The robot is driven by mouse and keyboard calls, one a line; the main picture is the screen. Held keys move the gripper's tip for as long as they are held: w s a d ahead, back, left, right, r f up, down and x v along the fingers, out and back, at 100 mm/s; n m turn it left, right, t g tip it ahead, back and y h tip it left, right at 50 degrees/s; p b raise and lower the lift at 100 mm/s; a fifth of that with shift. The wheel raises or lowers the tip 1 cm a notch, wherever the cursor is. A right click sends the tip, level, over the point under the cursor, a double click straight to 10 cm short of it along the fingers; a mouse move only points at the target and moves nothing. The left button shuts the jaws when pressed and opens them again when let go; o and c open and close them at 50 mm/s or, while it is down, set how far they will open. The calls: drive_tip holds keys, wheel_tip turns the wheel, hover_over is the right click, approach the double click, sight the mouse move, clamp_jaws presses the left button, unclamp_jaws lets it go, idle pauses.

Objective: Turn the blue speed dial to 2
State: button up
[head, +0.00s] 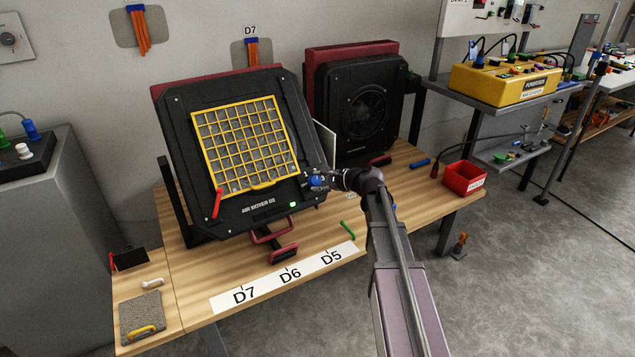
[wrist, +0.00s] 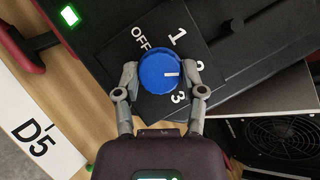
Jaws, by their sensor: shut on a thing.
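The blue speed dial (wrist: 158,68) sits on a black panel marked OFF, 1, 2 and 3 in the wrist view. Its white pointer line points right, roughly toward the 2, which is partly hidden by my right finger. My gripper (wrist: 162,75) is shut on the dial, one finger on each side. In the head view, the dial (head: 316,181) is at the right edge of the black air mover (head: 180,150) with a yellow grille, and my gripper (head: 322,179) is at it.
A green light (head: 292,204) glows on the air mover's lower edge. A second black air mover (head: 345,120) stands behind to the right. A red bin (head: 464,178) and a green stick (head: 348,230) are on the wooden bench. A label strip (head: 262,287) reads D7, D6, D5.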

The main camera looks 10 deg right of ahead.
drive_tip(key=o, duration=1.1)
drive_tip(key=shift+o, duration=0.2)
drive_tip(key=shift+r+n, duration=0.1)
drive_tip(key=shift+n, duration=0.2)
